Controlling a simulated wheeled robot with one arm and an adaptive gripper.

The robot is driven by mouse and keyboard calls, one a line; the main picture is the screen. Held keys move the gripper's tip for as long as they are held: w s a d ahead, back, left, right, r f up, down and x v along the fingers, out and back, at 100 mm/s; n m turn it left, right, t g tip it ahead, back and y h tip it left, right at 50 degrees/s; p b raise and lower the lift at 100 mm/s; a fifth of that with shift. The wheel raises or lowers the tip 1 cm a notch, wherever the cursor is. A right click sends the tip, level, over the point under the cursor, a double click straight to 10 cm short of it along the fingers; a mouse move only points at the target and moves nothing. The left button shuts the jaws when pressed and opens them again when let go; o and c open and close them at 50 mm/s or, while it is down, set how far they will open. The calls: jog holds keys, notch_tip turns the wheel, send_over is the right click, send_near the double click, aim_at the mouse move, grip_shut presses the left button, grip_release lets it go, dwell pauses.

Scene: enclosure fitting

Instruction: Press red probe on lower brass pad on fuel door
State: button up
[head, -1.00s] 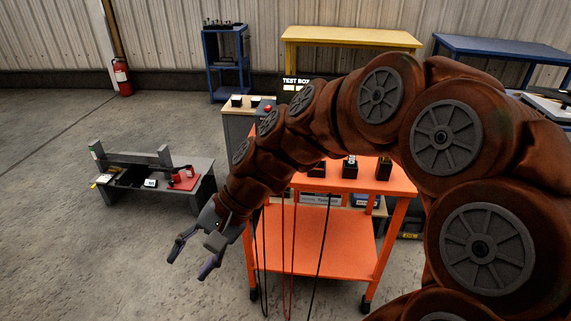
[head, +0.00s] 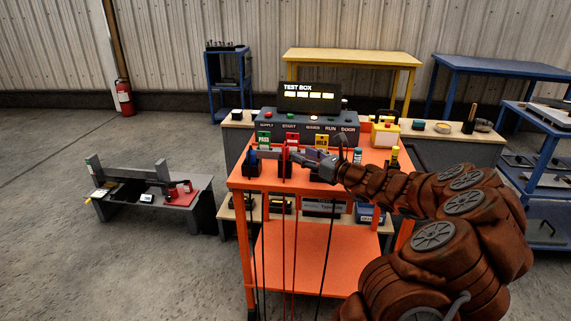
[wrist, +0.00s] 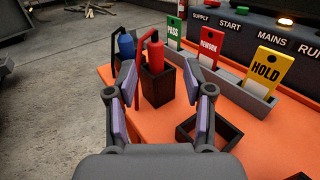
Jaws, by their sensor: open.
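The red probe (wrist: 153,52) stands upright in a dark square holder (wrist: 159,86) on the orange cart. It also shows in the head view (head: 285,161). My gripper (wrist: 160,76) is open, with its fingers on either side of the red probe and holder in the wrist picture; I cannot tell whether they touch. In the head view my gripper (head: 301,158) reaches in from the right, low over the cart top, just right of the red probe. I cannot make out the fuel door or its brass pads in these views.
A blue probe (wrist: 126,45) stands in a holder close left of the red one. PASS, REWORK and HOLD tags (wrist: 268,69) stand behind, before the test box (head: 309,97). An empty holder (wrist: 209,134) is at right. Cables hang down the cart (head: 330,240).

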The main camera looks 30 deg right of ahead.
aim_at(288, 149)
jog(key=shift+x, duration=1.25)
jog(key=shift+a+x, duration=0.2)
jog(key=shift+x, duration=1.1)
jog(key=shift+a+x, duration=0.15)
jog(key=shift+x, duration=1.15)
jog(key=shift+s+r, duration=0.1)
jog(key=shift+c, duration=0.2)
grip_shut()
